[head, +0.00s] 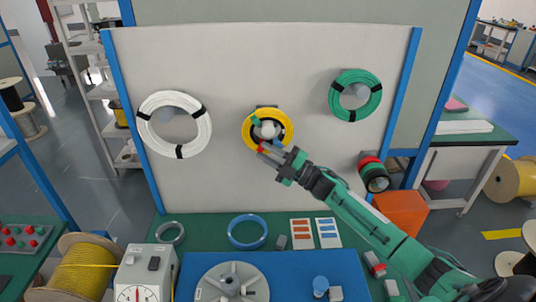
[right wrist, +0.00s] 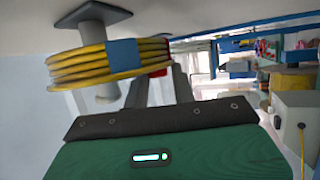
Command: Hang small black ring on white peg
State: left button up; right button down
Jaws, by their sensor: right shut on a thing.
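A yellow cable coil (head: 247,137) sits around a white-ended peg (head: 267,130) in the middle of the white board. In the right wrist view the coil (right wrist: 90,68) is around the peg's grey post (right wrist: 106,93), below its dark base plate (right wrist: 92,14). My right gripper (head: 266,150) is shut on the coil's lower edge, by a red patch. Its fingers (right wrist: 160,85) reach to the coil's right end in the wrist view. Dark parts show inside the coil; I cannot single out a separate small black ring. My left gripper is not in view.
A white coil (head: 147,130) hangs at the board's left and a green coil (head: 343,105) at its upper right. A dark-and-red roll (head: 374,175) is at the lower right above an orange box (head: 403,211). A blue ring (head: 247,246) and grey ring (head: 162,233) lie on the green table.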

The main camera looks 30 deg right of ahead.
jog(key=shift+r, duration=0.1)
jog(key=c, duration=1.1)
grip_release()
jog(key=shift+s+a, duration=0.1)
jog(key=shift+s, duration=0.05)
jog(key=s+a+p, duration=0.1)
jog(key=s, duration=0.2)
jog(key=s+a+p, duration=0.1)
jog(key=s, duration=0.2)
jog(key=s+a+p, duration=0.1)
jog(key=s+a, duration=0.1)
jog(key=shift+s+a, duration=0.1)
jog(key=shift+s, duration=0.3)
